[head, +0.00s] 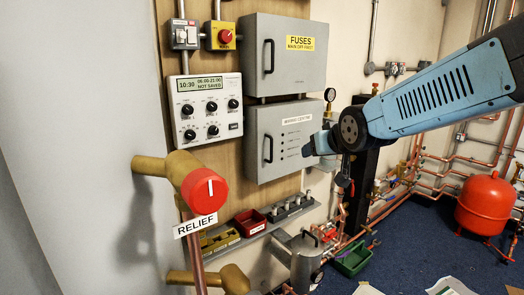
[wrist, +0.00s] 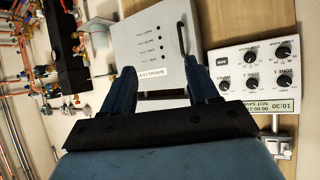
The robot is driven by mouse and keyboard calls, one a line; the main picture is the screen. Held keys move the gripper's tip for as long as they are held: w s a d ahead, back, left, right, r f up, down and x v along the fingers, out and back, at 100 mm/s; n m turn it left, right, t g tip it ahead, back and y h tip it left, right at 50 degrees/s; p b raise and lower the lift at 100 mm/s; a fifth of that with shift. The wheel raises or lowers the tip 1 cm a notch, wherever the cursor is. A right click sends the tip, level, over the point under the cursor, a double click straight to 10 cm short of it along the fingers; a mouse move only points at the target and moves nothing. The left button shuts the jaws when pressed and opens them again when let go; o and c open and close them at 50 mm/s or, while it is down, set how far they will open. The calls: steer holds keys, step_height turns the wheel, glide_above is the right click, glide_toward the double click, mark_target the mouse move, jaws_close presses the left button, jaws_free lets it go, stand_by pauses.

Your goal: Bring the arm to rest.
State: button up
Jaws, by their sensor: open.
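My blue arm (head: 440,95) reaches in from the right in the head view. My gripper (head: 325,158) is at its left end, in front of the lower right part of the wiring centre box (head: 262,130). In the wrist view my gripper (wrist: 160,75) has its two blue fingers apart, with nothing between them but the grey wiring centre box (wrist: 145,38) beyond. The gripper is empty. I cannot tell the exact gap to the box.
A grey fuses box (head: 285,75), a programmer (head: 208,112) reading "NOT SAVED" and a red relief knob (head: 205,188) are on the left. Below are a red tray (head: 249,222), a grey canister (head: 300,262) and a green tray (head: 354,262). Copper pipes and a red vessel (head: 486,203) stand right.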

steer(key=s+d+f+m+g+h, duration=0.1)
steer(key=s+d, duration=0.3)
steer(key=s, duration=0.6)
steer(key=s+d+f+m+g+h, duration=0.1)
steer(key=s+d+g, duration=0.3)
steer(key=s, duration=0.7)
steer(key=shift+s+d+m+g+h, duration=0.2)
steer(key=shift+d+m+g+h, duration=0.1)
steer(key=shift+d+h, duration=0.15)
steer(key=shift+f, duration=0.1)
steer(key=shift+c, duration=0.2)
